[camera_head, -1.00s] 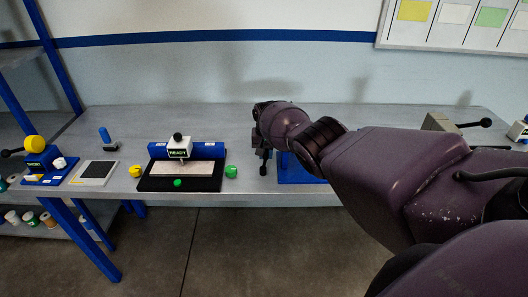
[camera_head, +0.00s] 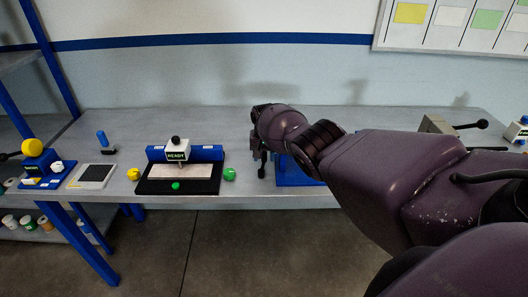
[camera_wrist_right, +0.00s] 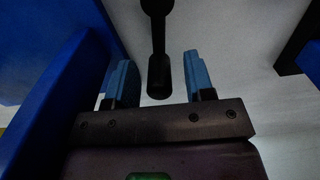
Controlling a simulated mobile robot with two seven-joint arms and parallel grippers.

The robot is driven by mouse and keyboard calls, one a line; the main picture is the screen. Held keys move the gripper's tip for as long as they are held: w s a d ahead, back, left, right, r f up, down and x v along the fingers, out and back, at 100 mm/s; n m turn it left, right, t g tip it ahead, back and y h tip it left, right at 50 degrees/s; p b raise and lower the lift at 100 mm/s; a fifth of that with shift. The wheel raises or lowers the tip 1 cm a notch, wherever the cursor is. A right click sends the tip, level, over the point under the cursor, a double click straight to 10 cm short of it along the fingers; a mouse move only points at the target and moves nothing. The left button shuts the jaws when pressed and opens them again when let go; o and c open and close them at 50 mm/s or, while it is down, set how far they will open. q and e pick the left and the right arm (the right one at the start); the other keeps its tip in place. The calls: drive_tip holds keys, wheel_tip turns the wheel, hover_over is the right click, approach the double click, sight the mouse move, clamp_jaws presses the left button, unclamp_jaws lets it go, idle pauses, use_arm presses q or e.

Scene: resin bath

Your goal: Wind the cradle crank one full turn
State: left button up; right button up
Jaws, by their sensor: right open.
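In the right wrist view a black crank handle (camera_wrist_right: 158,75) hangs down from the top edge, ending in a thicker grip. My right gripper (camera_wrist_right: 160,78) is open, its two blue fingertips on either side of that grip with a gap on each side. In the head view my right gripper (camera_head: 262,158) is a dark shape over the bench, beside a blue cradle base (camera_head: 292,176). My arm hides most of the cradle and its crank there. My left gripper is not in view.
A blue wall (camera_wrist_right: 55,110) stands close at the left of the right wrist view. On the bench (camera_head: 240,125), a READY press (camera_head: 177,155), green knob (camera_head: 229,174), yellow knob (camera_head: 134,174) and grey pad (camera_head: 94,175) stand left. A black-knobbed lever (camera_head: 470,125) is at right.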

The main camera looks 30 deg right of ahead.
drive_tip(key=shift+r+p, duration=0.45)
drive_tip(key=shift+r, duration=0.2)
wheel_tip(320, 180, up, 3)
drive_tip(key=shift+r+p, duration=0.2)
drive_tip(key=shift+p, duration=0.85)
wheel_tip(320, 180, up, 4)
drive_tip(key=shift+r, duration=0.2)
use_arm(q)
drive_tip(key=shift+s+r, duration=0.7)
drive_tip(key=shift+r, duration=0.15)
use_arm(e)
drive_tip(key=shift+r, duration=0.8)
